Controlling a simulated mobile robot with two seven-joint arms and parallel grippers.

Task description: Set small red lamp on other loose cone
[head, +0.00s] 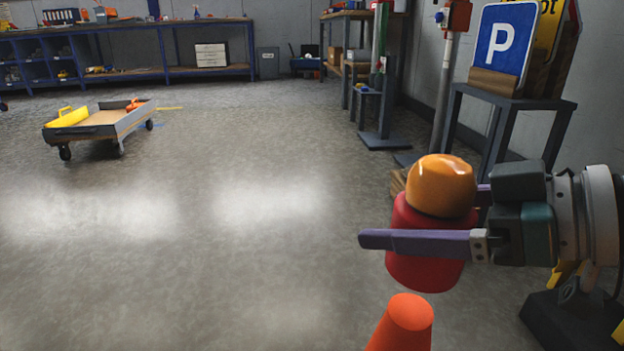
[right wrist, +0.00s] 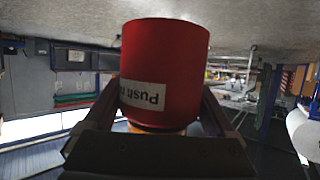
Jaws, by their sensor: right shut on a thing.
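The small red lamp (head: 408,270) has a red body and an orange dome on top. My right gripper (head: 425,240) is shut on its red body, one purple finger across the near side. In the right wrist view the lamp (right wrist: 165,65) sits between the two fingers (right wrist: 165,115) with a white "Push" label showing upside down. An orange cone (head: 405,325) stands below the lamp in the head view, its lower part cut off by the picture edge. The lamp appears above the cone top; whether they touch, I cannot tell. My left gripper is not in view.
A blue parking sign (head: 503,42) rests on a dark stand (head: 512,100) at the right. A low cart (head: 128,122) with yellow and orange things stands at the left. Blue workbenches (head: 130,27) line the back. The middle floor (head: 220,220) is clear.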

